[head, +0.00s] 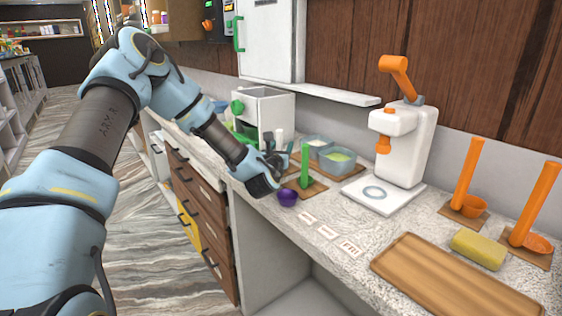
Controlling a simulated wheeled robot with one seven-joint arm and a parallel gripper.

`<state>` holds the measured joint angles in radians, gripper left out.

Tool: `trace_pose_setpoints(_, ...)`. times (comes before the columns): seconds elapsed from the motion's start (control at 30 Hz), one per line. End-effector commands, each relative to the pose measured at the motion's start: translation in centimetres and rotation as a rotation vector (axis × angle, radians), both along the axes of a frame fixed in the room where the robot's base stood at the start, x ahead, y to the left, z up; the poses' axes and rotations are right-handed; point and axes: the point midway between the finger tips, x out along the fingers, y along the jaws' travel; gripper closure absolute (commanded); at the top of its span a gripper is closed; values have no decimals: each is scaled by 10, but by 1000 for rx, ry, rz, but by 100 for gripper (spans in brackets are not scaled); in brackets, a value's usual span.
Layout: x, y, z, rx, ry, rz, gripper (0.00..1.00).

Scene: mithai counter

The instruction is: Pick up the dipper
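Two orange dippers with small round cups and tall upright handles stand on brown mats at the right of the counter: one nearer the white machine (466,178), one at the right edge (534,206). A green upright handle (305,167) stands on another brown mat beside my gripper; I cannot tell whether it is also a dipper. A small purple cup (288,197) sits just in front of it. My gripper (276,170) is over the counter, left of the green handle and close to the purple cup. Its fingers are dark and small, so its opening is unclear. I see nothing held.
A white machine with orange parts (408,145) stands at the back. A wooden board (440,280) and yellow sponge (478,250) lie at the front right. Two tubs (338,160) and a white box (265,108) are behind my gripper. Small label cards (327,232) lie on the counter.

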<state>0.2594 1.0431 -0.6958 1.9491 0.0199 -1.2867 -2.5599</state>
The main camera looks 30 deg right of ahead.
Motion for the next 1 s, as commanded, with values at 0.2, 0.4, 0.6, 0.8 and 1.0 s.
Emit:
trace_pose_setpoints(0.2, 0, 0, 0, 0, 0, 0, 72)
trace_pose_setpoints(0.4, 0, 0, 0, 0, 0, 0, 94)
trace_pose_setpoints(0.6, 0, 0, 0, 0, 0, 0, 100)
trace_pose_setpoints(0.8, 0, 0, 1, -1, -1, 0, 100)
trace_pose_setpoints(1.0, 0, 0, 2, -1, -1, 0, 100)
